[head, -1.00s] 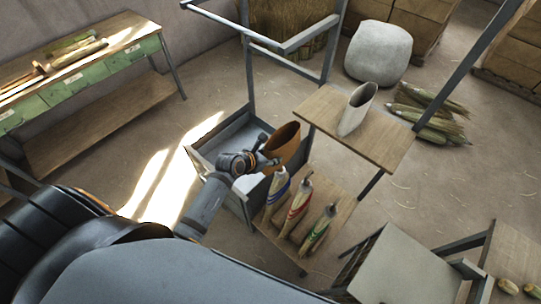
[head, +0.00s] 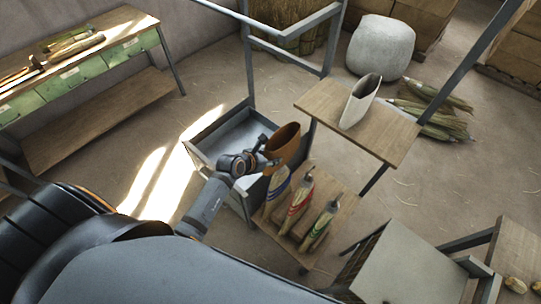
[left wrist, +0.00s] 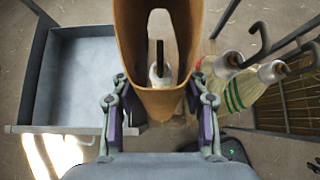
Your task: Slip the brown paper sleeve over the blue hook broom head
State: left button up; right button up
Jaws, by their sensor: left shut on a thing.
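The brown paper sleeve (head: 286,141) is an open tube. My left gripper (head: 269,165) is shut on its near wall, with a finger on each side in the left wrist view (left wrist: 160,104). The blue-banded hook broom (head: 278,186) stands leftmost on a low wooden stand, just below the sleeve in the head view. Through the sleeve's opening (left wrist: 132,60) in the left wrist view, a dark hook and pale neck (left wrist: 160,72) show roughly centred. I cannot tell whether the hook is inside the sleeve or only below it. My right gripper is not in view.
A red-banded broom (head: 298,200) and a green-banded broom (head: 320,225) stand close to the right on the stand (head: 337,190). A grey metal tray (head: 232,135) lies behind left.

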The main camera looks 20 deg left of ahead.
pick_arm(q)
jog(key=shift+f+b, duration=0.85)
jog(key=shift+f, duration=0.5)
jog(key=shift+f, duration=0.1)
jog(key=b, duration=0.7)
send_over(270, 196)
notch_tip(270, 196, down, 9)
jog(key=shift+w, duration=0.2)
jog(key=shift+f+b, duration=4.75)
jog(key=shift+f, duration=1.6)
jog(key=shift+f, duration=0.1)
jog(key=shift+f+b, duration=4.3)
jog(key=shift+f, duration=1)
